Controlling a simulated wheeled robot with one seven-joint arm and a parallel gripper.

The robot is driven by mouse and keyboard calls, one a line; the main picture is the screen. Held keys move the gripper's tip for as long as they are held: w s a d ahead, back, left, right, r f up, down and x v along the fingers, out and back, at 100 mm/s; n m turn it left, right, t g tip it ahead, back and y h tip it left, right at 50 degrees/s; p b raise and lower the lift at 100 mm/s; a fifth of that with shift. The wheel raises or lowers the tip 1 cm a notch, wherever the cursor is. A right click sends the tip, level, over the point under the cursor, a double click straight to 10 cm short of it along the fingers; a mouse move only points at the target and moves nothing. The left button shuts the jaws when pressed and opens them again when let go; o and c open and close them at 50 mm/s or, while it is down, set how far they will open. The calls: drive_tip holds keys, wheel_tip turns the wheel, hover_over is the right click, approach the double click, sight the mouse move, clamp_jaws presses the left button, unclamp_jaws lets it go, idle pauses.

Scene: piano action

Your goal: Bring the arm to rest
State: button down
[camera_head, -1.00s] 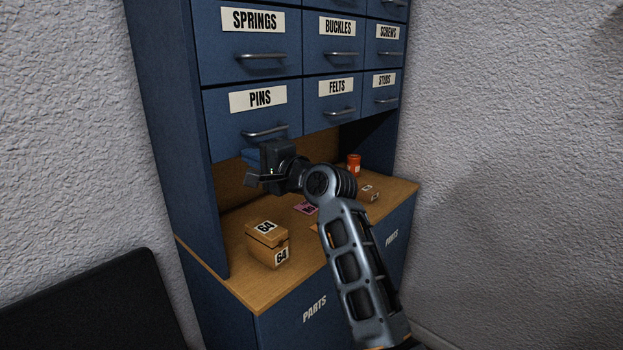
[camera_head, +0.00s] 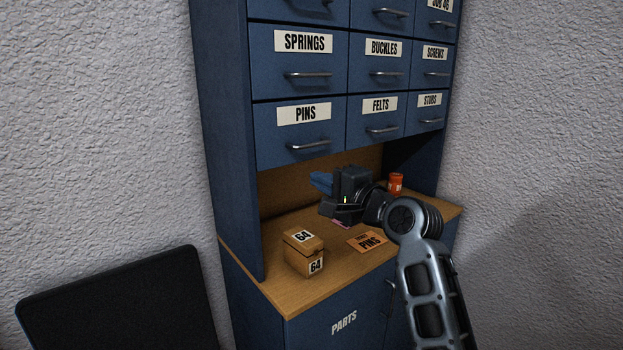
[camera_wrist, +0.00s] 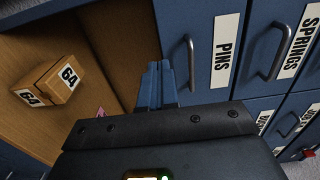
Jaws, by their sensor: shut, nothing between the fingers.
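My arm is folded in front of the blue cabinet (camera_head: 224,120), over its wooden counter (camera_head: 268,283). My gripper (camera_head: 320,181) is shut and empty, its blue fingers side by side below the PINS drawer (camera_head: 300,134). In the wrist view the gripper (camera_wrist: 156,72) points along the cabinet front, with the PINS drawer handle (camera_wrist: 191,65) just right of the fingers. I cannot tell whether they touch anything. The gripper body hides part of the counter and the cabinet's back panel.
A cardboard box marked 64 (camera_head: 303,254) stands at the counter's left, with an orange PINS card (camera_head: 367,242) to its right. An orange container (camera_head: 396,183) stands at the back right. A dark panel (camera_head: 120,305) is at lower left. The labelled drawers look shut.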

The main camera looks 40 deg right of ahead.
drive_tip(key=s+a+f+n+g+h, duration=0.1)
drive_tip(key=s+a+f+n, duration=0.25)
drive_tip(key=s+f, duration=0.75)
drive_tip(key=s+a+f+n+g+h, duration=0.1)
drive_tip(key=s+a+f+n, duration=0.2)
drive_tip(key=s+a+f, duration=0.7)
drive_tip(key=s+a+r+n, duration=0.1)
drive_tip(key=s+n, duration=0.4)
drive_tip(key=s, duration=0.8)
drive_tip(key=s+a+r+n+g+y, duration=0.1)
drive_tip(key=s+n, duration=0.5)
drive_tip(key=s, duration=0.8)
drive_tip(key=shift+s+a+r+b, duration=0.15)
drive_tip(key=shift+a+r+b, duration=0.15)
drive_tip(key=shift+r, duration=0.3)
drive_tip(key=c, duration=1.8)
unclamp_jaws()
